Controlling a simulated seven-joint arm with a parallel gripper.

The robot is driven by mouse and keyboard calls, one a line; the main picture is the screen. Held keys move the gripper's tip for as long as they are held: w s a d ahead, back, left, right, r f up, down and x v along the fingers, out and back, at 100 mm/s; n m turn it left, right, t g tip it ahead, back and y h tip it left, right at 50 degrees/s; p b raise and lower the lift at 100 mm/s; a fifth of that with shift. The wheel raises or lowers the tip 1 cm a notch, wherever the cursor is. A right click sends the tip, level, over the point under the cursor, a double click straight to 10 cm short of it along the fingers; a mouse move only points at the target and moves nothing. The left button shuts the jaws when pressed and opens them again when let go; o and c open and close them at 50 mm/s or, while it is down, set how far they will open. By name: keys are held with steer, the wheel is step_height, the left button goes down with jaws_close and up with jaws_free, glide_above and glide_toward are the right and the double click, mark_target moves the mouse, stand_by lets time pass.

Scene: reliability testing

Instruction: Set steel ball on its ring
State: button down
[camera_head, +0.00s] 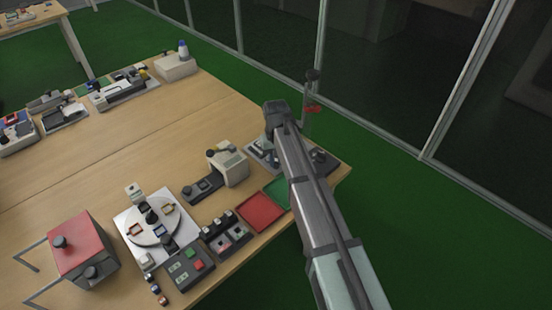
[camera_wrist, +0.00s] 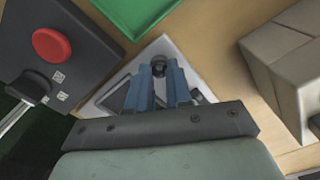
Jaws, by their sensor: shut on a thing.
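My gripper (camera_wrist: 165,76) shows in the wrist view as two blue fingers, shut on a small dark round thing, which I take to be the steel ball (camera_wrist: 159,70). It is over a white triangular-looking plate (camera_wrist: 182,54) with dark fittings on it. I cannot tell the ring apart from these fittings, nor whether the ball touches anything below. In the head view my arm covers the fingertips and the ball. The plate (camera_head: 262,160) shows there only in part, at the table's right corner beside my arm.
A green tray (camera_wrist: 137,12) and a red tray (camera_head: 261,211) lie near the plate. A beige machine (camera_head: 229,165) stands to its left. A dark box with a red button (camera_wrist: 53,45) and a post with a red part (camera_head: 311,108) are close by. The table's edge is near.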

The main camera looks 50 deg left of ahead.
steer(key=c, duration=1)
jaws_free()
steer(key=shift+f, duration=0.1)
steer(key=shift+o, duration=0.2)
steer(key=shift+r, duration=0.25)
steer(key=shift+r, duration=2.75)
